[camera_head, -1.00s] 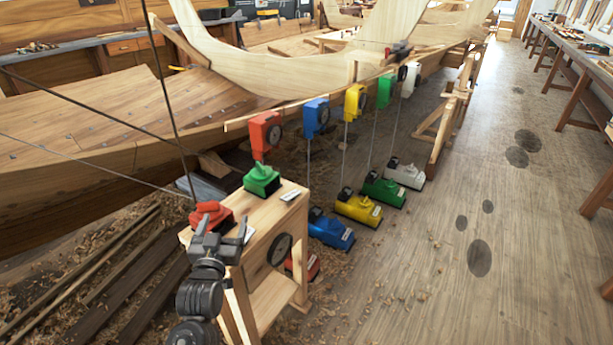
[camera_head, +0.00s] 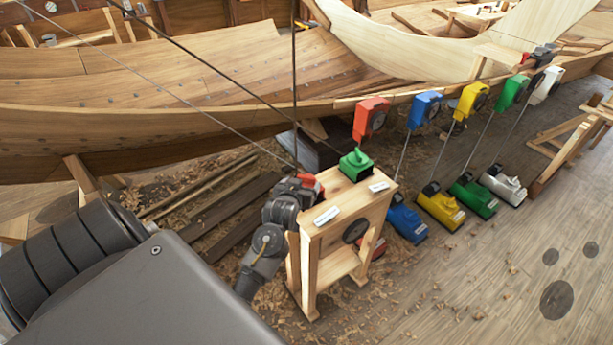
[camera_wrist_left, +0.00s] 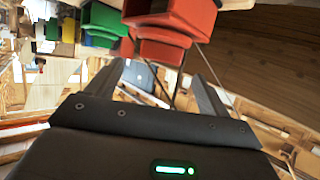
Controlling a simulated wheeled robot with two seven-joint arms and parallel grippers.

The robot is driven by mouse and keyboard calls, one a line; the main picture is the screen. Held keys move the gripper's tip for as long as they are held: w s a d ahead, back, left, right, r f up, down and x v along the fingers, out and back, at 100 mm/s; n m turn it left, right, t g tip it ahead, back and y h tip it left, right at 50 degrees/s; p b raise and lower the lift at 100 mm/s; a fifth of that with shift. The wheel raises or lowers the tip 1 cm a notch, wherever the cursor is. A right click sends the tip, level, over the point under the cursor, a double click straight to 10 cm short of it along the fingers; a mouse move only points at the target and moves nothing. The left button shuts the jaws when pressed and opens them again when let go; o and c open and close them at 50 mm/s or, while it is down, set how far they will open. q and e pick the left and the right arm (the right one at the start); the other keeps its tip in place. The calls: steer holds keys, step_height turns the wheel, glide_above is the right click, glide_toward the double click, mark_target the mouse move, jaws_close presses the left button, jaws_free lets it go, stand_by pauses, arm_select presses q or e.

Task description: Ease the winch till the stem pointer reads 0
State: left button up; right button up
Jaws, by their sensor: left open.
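A red winch (camera_head: 319,180) sits on the left part of the wooden stand's top, mostly hidden behind my left gripper (camera_head: 298,187). A green winch (camera_head: 356,163) sits farther back on the same top. In the left wrist view the red winch (camera_wrist_left: 172,22) is at the top, just beyond the tips of my left gripper (camera_wrist_left: 158,62). The two fingers are apart with nothing held between them; I cannot tell whether they touch the winch. A round dark dial (camera_head: 355,230) is on the stand's side; no reading is legible. I cannot make out a stem pointer. My right gripper is not in view.
The stand (camera_head: 325,265) bears two white labels. Thin lines run up from the winch area past the hull (camera_head: 200,120). Coloured blocks hang along the plank, with blue (camera_head: 408,222), yellow (camera_head: 440,205) and other weights below.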

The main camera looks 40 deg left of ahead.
mark_target(306, 178)
arm_select(q)
steer(key=x, duration=0.6)
steer(key=shift+w+a+p, duration=0.1)
steer(key=shift+w+p, duration=0.1)
steer(key=shift+p, duration=0.1)
steer(key=c, duration=1)
steer(key=shift+y, duration=0.3)
